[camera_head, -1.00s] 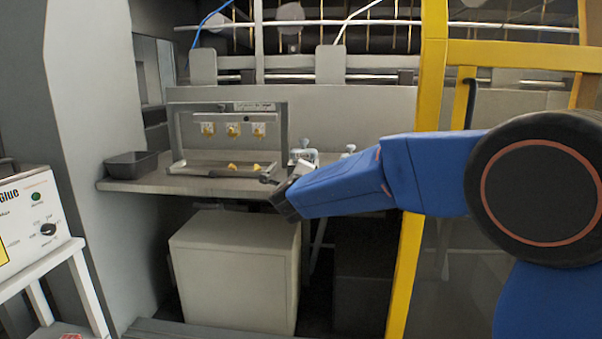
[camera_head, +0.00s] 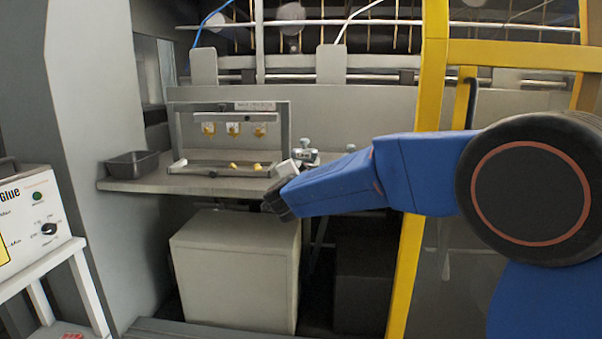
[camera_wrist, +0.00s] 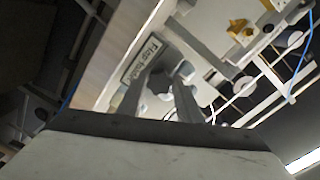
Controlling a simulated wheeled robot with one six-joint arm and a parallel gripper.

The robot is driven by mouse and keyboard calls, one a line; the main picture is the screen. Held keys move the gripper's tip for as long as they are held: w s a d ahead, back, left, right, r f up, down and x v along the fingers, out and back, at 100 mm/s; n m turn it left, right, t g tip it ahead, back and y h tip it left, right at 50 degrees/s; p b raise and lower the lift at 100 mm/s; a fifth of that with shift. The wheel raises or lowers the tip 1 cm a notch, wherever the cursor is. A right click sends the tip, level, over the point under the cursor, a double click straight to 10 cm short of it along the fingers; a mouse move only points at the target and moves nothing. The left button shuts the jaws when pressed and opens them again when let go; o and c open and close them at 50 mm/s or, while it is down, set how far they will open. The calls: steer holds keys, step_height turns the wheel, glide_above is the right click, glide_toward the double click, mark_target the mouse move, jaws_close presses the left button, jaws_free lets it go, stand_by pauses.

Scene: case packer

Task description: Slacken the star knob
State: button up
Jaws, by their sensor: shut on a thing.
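A dark grey star knob (camera_wrist: 160,84) shows between the two fingers of my gripper (camera_wrist: 162,78) in the wrist view. The gripper is shut on it, and the fingers hide its sides. A label plate (camera_wrist: 144,58) reading roughly "Flap fold" lies just beside the knob. In the head view, my gripper (camera_head: 276,188) is at the front right edge of the grey shelf, and the held knob cannot be made out there.
The shelf (camera_head: 140,186) carries a dark tray (camera_head: 132,164) and a grey frame (camera_head: 174,130) with yellow parts. Light-topped clamps (camera_head: 305,152) stand behind my gripper. A yellow post (camera_head: 428,120) rises close to my arm. A beige box (camera_head: 235,275) stands below.

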steer(key=n, duration=0.4)
steer(key=shift+f, duration=0.25)
steer(key=shift+n+h, duration=0.3)
steer(key=shift+n, duration=1.6)
steer(key=o, duration=1)
steer(key=shift+s+r, duration=0.1)
steer(key=shift+s, duration=0.45)
steer(key=s, duration=0.5)
steer(key=s+a, duration=0.1)
steer(key=s, duration=1)
steer(key=shift+s+a+r, duration=0.15)
steer(key=shift+a+r, duration=0.05)
